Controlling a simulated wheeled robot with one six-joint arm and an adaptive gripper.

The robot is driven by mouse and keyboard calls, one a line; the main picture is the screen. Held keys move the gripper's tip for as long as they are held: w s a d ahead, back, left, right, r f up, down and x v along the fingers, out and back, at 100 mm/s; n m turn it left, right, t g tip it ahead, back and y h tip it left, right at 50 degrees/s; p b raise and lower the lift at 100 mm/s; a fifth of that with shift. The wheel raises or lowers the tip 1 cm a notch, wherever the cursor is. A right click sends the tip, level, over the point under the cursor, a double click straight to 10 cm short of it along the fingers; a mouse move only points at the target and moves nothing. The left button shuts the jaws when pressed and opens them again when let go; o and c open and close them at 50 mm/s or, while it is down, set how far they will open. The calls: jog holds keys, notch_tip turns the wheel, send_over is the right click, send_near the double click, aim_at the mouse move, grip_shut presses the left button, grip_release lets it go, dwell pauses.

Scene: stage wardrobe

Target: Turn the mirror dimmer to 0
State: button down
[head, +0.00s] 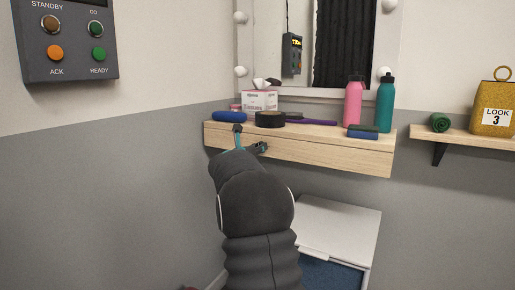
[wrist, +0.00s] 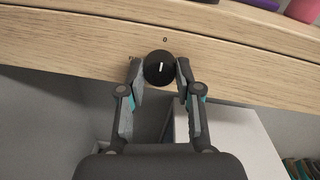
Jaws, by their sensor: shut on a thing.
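The mirror dimmer is a round black knob (wrist: 153,76) on the wooden front of the shelf (wrist: 60,52). Its short white pointer line stands nearly upright in the wrist view, roughly toward the small "0" printed above the knob. Another small mark to the upper left is partly covered by a finger. My gripper (wrist: 160,68) is shut on the knob, one finger on each side. In the head view my gripper (head: 249,140) is at the left part of the shelf front, and the knob is hidden there. The mirror (head: 270,50) stands above the shelf.
On the shelf are a blue roll (head: 230,116), a tissue box (head: 259,102), a black round item (head: 270,119), a pink bottle (head: 353,103) and a teal bottle (head: 385,107). A white-topped cabinet (head: 340,225) stands below. A control panel (head: 68,40) hangs on the left wall.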

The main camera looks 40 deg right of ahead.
jog(key=shift+f, duration=0.1)
jog(key=c, duration=0.8)
grip_release()
jog(key=v, duration=1.2)
jog(key=shift+s, duration=0.1)
